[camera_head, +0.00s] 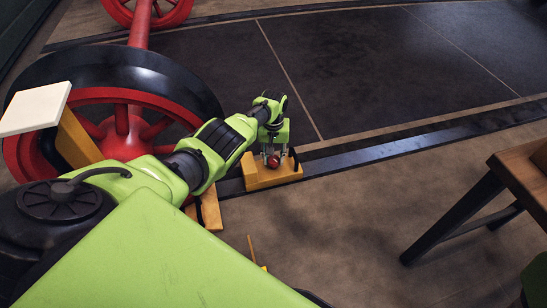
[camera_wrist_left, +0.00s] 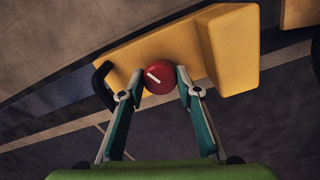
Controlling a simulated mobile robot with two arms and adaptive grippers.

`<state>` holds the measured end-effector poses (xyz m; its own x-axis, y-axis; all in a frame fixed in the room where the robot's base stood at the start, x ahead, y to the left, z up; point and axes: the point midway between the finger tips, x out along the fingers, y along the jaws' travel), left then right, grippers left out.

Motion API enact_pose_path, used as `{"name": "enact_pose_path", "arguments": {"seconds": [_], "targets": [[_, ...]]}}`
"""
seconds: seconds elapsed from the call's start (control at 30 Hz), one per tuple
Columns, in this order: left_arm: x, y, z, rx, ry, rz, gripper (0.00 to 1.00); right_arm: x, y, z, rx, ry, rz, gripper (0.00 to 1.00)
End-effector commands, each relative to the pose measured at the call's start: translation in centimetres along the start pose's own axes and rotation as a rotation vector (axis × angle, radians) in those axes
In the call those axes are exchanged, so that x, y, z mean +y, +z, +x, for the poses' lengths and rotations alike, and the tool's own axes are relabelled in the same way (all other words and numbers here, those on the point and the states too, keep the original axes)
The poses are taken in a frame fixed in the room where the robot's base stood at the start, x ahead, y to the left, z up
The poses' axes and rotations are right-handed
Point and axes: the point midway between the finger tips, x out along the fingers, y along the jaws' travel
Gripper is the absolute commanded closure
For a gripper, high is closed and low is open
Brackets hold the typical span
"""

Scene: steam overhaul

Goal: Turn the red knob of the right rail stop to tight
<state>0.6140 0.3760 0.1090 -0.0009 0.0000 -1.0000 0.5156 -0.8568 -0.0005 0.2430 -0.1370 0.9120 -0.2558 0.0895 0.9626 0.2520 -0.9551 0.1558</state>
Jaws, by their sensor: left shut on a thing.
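The right rail stop (camera_head: 262,174) is a yellow block sitting at the dark rail in the head view. It also fills the upper middle of the left wrist view (camera_wrist_left: 226,50). Its red knob (camera_wrist_left: 158,77) is round with a white pointer line, which runs slantwise in the left wrist view. The knob also shows small in the head view (camera_head: 273,161). My left gripper (camera_wrist_left: 159,82) is shut on the red knob, one finger on each side of it. A black handle (camera_wrist_left: 103,86) stands at one end of the stop. My right gripper is not in view.
A big red wheel with a black rim (camera_head: 125,75) stands at the left, behind my left arm. A wooden table with dark legs (camera_head: 525,165) is at the right. The floor between stop and table is clear.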

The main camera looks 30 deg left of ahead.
Motion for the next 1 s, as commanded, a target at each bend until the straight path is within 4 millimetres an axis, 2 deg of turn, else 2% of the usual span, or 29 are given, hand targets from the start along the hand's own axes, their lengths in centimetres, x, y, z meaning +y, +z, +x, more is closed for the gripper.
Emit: {"name": "enact_pose_path", "arguments": {"seconds": [0.2,0.5,1.0], "targets": [[-0.01,0.11,0.07,-0.003,0.000,0.191,0.90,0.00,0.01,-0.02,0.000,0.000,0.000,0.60],[0.01,0.08,0.04,-0.002,0.000,0.382,0.90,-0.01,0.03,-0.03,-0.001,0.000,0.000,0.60],[0.01,0.03,0.02,-0.001,0.000,0.481,0.90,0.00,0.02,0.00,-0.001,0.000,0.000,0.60]]}}
